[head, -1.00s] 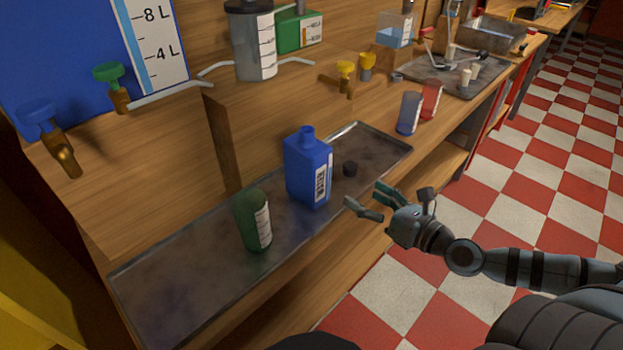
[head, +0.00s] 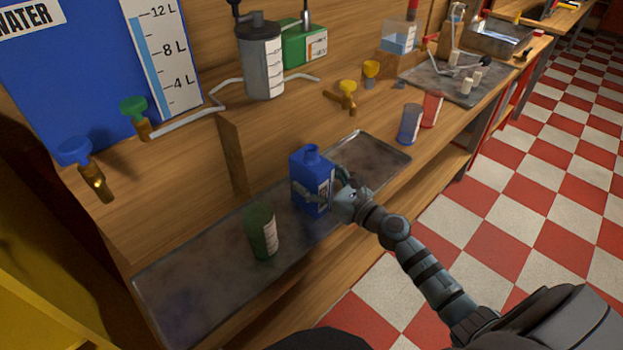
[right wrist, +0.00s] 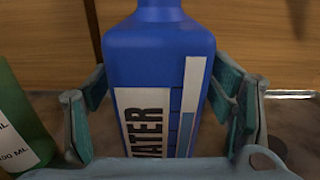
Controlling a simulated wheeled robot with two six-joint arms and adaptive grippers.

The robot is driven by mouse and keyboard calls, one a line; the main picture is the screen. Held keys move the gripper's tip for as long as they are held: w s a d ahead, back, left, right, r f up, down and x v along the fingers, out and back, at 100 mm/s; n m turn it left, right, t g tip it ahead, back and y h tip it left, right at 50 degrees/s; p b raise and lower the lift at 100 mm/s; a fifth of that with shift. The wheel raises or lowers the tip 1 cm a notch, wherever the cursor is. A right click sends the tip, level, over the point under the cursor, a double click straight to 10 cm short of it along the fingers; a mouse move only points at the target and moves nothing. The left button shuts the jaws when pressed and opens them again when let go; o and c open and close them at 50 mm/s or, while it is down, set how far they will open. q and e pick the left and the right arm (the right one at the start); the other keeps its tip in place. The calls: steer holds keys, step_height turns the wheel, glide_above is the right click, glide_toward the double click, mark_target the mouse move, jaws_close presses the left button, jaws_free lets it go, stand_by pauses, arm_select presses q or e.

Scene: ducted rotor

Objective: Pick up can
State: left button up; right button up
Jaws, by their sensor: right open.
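The blue can (head: 311,170), with an open neck and a white label, stands upright on the metal tray (head: 195,290). In the right wrist view the can (right wrist: 160,60) fills the middle, with "WATER" on its label. My right gripper (head: 324,184) is open around the can's body. One finger is on each side in the right wrist view (right wrist: 162,105), with a small gap at the left; contact on the right is unclear. My left gripper is not in view.
A green cup (head: 262,232) stands on the tray just left of the can. A blue cup (head: 409,125) and a red cup (head: 432,108) stand farther right on the bench. Brass taps, one with a yellow handle (head: 348,88), project above. The tray's right end is clear.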

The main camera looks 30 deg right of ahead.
steer(key=shift+x, duration=0.9)
steer(key=shift+s, duration=0.15)
steer(key=c, duration=1.8)
steer(key=shift+r, duration=0.1)
